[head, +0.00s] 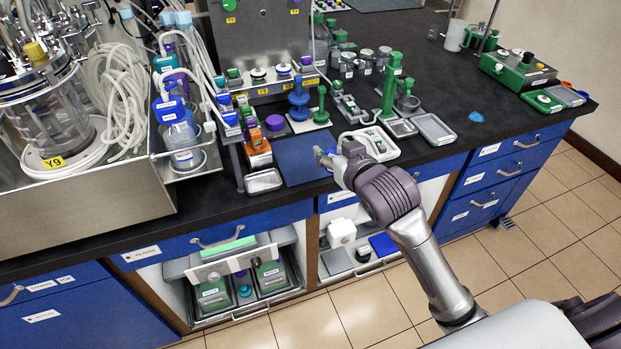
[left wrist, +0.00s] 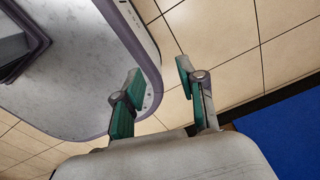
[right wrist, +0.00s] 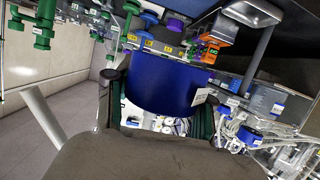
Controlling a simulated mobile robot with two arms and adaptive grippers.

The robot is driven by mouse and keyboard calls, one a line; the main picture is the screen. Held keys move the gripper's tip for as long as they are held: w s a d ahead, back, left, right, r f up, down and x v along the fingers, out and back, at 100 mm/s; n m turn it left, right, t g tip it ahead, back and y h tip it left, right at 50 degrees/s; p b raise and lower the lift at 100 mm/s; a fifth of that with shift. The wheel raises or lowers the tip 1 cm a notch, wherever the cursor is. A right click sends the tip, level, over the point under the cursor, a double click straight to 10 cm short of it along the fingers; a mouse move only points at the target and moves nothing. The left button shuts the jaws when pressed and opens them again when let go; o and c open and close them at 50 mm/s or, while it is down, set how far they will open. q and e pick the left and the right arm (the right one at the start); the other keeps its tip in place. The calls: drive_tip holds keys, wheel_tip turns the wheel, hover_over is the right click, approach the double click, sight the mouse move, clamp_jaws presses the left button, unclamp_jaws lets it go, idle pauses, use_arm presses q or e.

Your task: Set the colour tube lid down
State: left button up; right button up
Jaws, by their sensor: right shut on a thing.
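My right gripper (head: 324,155) is low over the right part of the dark blue mat (head: 297,163) on the bench. In the right wrist view its fingers (right wrist: 157,115) are on either side of a large blue rounded piece with a white label, the lid (right wrist: 165,88). The gripper is shut on it. In the head view the lid is mostly hidden by the gripper, and I cannot tell whether it touches the mat. My left gripper (left wrist: 157,93) is open and empty in the left wrist view, above the tiled floor.
The mat's left part is clear.

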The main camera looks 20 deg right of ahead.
sight(296, 165)
drive_tip(key=w+d+f+b, duration=0.3)
drive_tip(key=w+d+b, duration=0.15)
drive_tip(key=w, duration=0.35)
drive_tip(key=w+a+f, duration=0.2)
drive_tip(key=a, duration=0.1)
drive_tip(key=w+a+f, duration=0.1)
drive_tip(key=a, duration=0.1)
drive_tip(key=shift+w+f+p, duration=0.25)
drive_tip(key=shift+p, duration=0.1)
drive_tip(key=w+a+f, duration=0.2)
drive_tip(key=a, duration=0.1)
drive_tip(key=shift+w+a+f, duration=0.1)
drive_tip(key=shift+w+f, duration=0.2)
drive_tip(key=shift+w, duration=0.1)
drive_tip(key=shift+w+a+f, duration=0.15)
drive_tip(key=shift+f, duration=0.35)
wheel_tip(296, 165, down, 3)
drive_tip(key=shift+f, duration=0.2)
use_arm(q)
drive_tip(key=w+d+f, duration=0.1)
drive_tip(key=w+f, duration=0.3)
drive_tip(key=f, duration=0.2)
drive_tip(key=shift+d+t, duration=0.2)
drive_tip(key=shift+t, duration=0.1)
drive_tip(key=shift+s, duration=0.1)
